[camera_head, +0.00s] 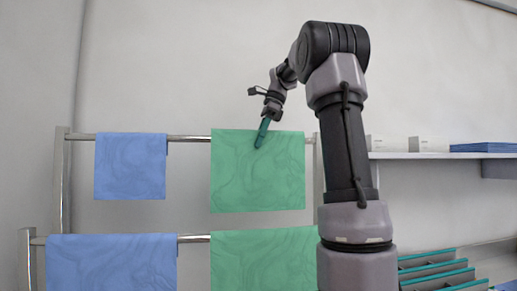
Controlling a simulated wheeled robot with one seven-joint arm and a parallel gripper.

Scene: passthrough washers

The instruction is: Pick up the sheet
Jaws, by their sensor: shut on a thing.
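A green sheet (258,180) hangs over the upper metal rail. My gripper (260,143) reaches down from above to the top part of this sheet, its teal fingertips over the front face just below the top edge. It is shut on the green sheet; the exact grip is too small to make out. The sheet hangs flat and nearly straight, with its top at rail height. A second green sheet (262,262) hangs on the lower, nearer rail, its right side partly hidden by my arm.
Blue sheets hang to the left on the upper rail (188,138) and lower rail (195,238). A shelf (410,155) at right holds white boxes (432,144) and a flat blue stack (482,147). Slotted teal-edged racks (435,267) stand at lower right. The wall above the rails is bare.

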